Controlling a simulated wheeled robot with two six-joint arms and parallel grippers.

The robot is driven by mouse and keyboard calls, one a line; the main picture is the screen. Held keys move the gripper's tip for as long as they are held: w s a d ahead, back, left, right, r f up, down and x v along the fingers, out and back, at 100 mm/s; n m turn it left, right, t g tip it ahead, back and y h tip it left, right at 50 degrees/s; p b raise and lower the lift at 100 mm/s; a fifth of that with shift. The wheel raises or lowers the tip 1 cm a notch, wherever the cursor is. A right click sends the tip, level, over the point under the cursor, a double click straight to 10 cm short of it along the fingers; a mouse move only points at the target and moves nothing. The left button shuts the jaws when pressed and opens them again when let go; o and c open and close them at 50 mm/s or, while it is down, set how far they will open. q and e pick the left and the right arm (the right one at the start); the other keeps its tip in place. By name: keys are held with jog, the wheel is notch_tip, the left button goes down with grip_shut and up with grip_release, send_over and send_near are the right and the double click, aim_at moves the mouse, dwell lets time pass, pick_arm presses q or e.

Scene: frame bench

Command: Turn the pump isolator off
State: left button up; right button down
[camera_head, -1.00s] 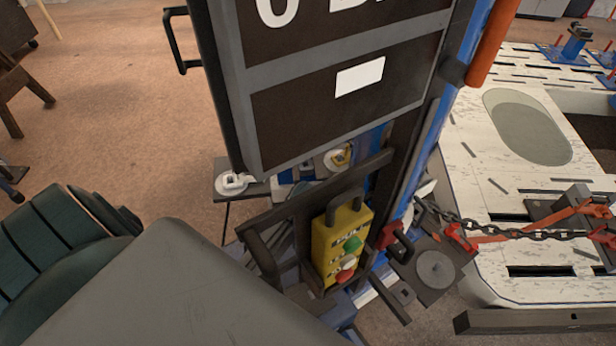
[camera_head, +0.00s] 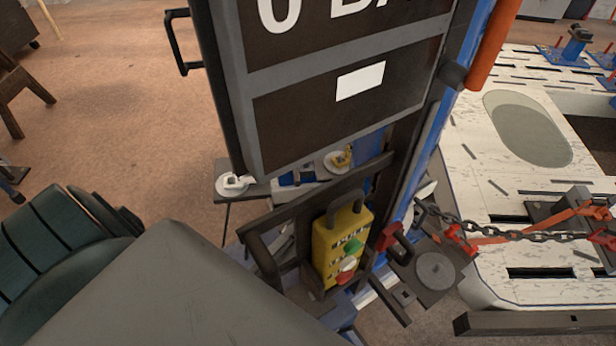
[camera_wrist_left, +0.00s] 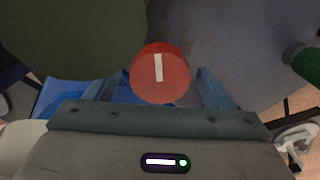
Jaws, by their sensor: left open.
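A round red knob (camera_wrist_left: 160,74) with a white bar across its face shows in the left wrist view, and I take it for the pump isolator. The bar stands nearly upright in that view. My left gripper (camera_wrist_left: 157,84) is open, with one blue-grey finger on each side of the knob and gaps between. I cannot tell how far the fingertips are from it in depth. I cannot pick out the knob or the left gripper in the head view. My right gripper is not in view.
In the head view, a yellow push-button box (camera_head: 338,243) hangs below a large dark panel (camera_head: 345,110). A chain (camera_head: 500,232) runs right to the pale slotted table (camera_head: 500,140). A green cylinder (camera_wrist_left: 306,63) is at the right in the left wrist view.

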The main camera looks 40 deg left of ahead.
pick_arm(q)
jog(key=c, duration=1)
jog(key=shift+r, duration=0.1)
